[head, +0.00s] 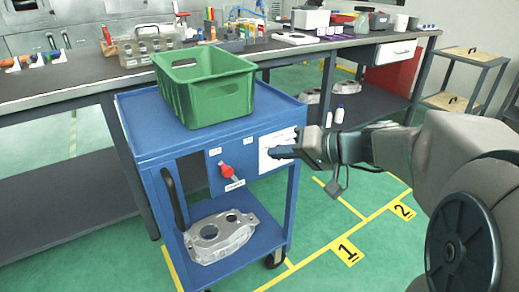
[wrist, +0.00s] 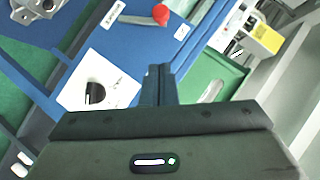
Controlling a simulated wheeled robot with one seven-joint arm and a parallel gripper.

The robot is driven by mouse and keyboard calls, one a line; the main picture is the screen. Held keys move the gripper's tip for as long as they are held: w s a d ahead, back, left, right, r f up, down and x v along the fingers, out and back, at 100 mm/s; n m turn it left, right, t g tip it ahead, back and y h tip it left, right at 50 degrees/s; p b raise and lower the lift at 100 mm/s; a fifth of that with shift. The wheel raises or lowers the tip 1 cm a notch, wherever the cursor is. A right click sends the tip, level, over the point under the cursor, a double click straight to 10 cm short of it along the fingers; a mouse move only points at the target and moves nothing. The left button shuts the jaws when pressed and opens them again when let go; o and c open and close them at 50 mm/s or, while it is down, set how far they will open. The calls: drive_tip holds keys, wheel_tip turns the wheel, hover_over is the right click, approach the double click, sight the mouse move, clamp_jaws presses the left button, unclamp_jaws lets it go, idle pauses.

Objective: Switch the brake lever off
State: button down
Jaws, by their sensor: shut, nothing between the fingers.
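The brake lever (head: 226,171) has a red knob and sits on a blue panel on the side of the blue cart (head: 150,152), between small white labels. In the wrist view its red end (wrist: 160,15) shows near the top, with a grey bar reaching left from it. My gripper (head: 272,153) is shut and empty, to the right of the lever, in front of a white sheet (head: 284,141) on the cart side. In the wrist view the closed fingers (wrist: 158,72) point toward the panel, apart from the lever.
A green crate (head: 225,103) stands on the cart top. A metal casting (head: 220,238) lies on the cart's lower shelf. A black handle (head: 174,195) is at the cart's left end. A long workbench (head: 60,93) with tools stands behind. Green floor is clear at front right.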

drive_tip(key=shift+v, duration=1.8)
drive_tip(key=shift+p, duration=0.3)
drive_tip(key=s+a+r+g+h+p, duration=0.2)
drive_tip(key=s+r+g+h+p, duration=0.3)
drive_tip(key=s+r+p, duration=0.9)
drive_tip(key=d+r+h+p, duration=0.4)
drive_tip(key=r+h+p, duration=0.2)
drive_tip(key=p, duration=1.3)
drive_tip(key=shift+d+r+t+p, duration=0.25)
drive_tip(key=shift+r+t+p, duration=0.05)
drive_tip(key=shift+r, duration=0.2)
